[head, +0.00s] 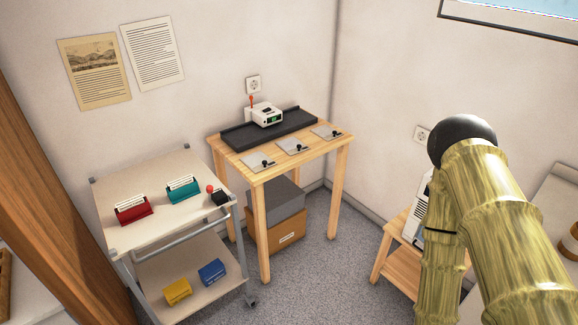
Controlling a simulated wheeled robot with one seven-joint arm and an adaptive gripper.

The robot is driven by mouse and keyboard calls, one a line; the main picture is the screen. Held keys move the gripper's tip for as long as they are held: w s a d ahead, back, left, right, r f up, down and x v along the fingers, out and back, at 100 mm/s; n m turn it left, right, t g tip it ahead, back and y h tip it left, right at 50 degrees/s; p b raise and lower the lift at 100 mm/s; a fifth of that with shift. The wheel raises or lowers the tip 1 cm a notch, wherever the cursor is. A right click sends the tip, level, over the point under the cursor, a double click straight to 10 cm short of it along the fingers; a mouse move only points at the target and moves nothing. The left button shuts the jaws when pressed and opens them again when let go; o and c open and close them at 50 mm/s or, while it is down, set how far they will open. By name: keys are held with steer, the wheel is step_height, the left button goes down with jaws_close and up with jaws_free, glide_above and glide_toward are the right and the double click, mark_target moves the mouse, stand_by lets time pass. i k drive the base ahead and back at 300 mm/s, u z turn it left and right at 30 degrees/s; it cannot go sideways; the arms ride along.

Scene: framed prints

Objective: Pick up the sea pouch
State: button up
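No thing in view carries a mark I can read as the sea pouch. A teal holder with a white top (183,189) and a red holder with a white top (132,209) sit on the upper shelf of the cart (159,229). A blue block-like item (212,272) and a yellow one (177,291) lie on its lower shelf (197,296). I cannot tell which of these, if any, is the pouch. My arm shows at the right, well away from the cart. My gripper is not visible.
A small red-topped item and a black item (220,198) sit at the upper shelf's right edge. A wooden table (229,143) holds a white device (265,115) on a dark tray and several grey plates. Boxes stand beneath it. Grey floor is clear in the middle.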

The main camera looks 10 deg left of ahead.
mark_target(291, 146)
steer(key=u, duration=0.95)
steer(key=i, duration=1.35)
steer(key=z, duration=0.7)
